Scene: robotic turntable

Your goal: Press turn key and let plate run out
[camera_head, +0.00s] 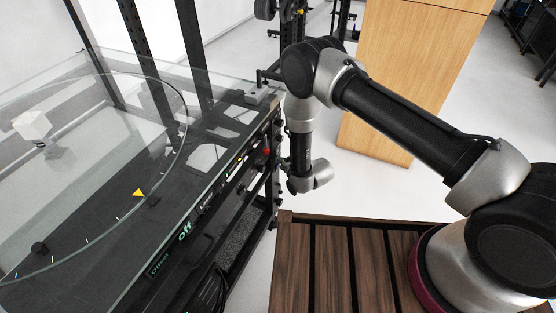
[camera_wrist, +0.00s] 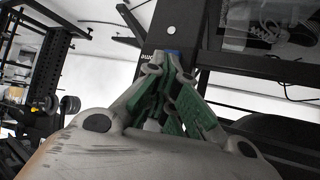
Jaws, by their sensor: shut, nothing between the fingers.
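I cannot tell which part is the turn key. My gripper (camera_wrist: 172,62) is shut and empty, its green-padded fingers together in the wrist view. In the head view my wrist is beside the far end of the panel; the fingertips are mostly hidden, so contact is unclear.
A black frame (camera_head: 192,50) with uprights stands behind the glass top. A wooden cabinet (camera_head: 400,75) stands behind my arm. Pale floor (camera_head: 365,185) lies open to the right of the turntable. Dumbbells (camera_wrist: 68,104) show on a rack in the wrist view.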

